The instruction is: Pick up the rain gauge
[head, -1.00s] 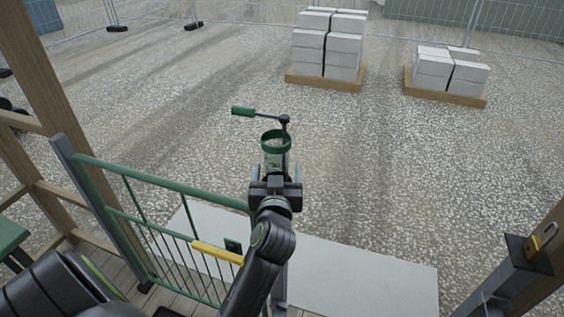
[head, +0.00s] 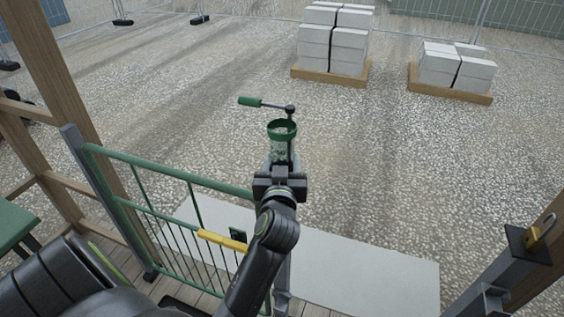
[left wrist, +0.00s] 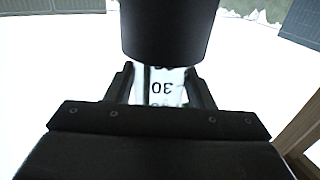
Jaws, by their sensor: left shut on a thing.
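The rain gauge (head: 280,146) is a clear tube with a green rim, upright at the centre of the head view. My left gripper (head: 279,166) is shut on the tube below the rim. In the left wrist view the gauge (left wrist: 163,88) shows a white scale with a printed 30 between my left gripper's fingers (left wrist: 162,95). A dark cylinder, apparently its top, fills the upper middle there. A post behind the gauge carries a small arm with a green handle (head: 250,102). I cannot tell whether the gauge still touches the post. My right gripper is not in view.
A green gate (head: 165,172) with a yellow latch bar (head: 222,240) stands left of my arm. A pale slab (head: 365,270) lies beyond it. A metal post with a padlock (head: 538,233) is at the right. Pallets of blocks (head: 333,48) stand far off on open gravel.

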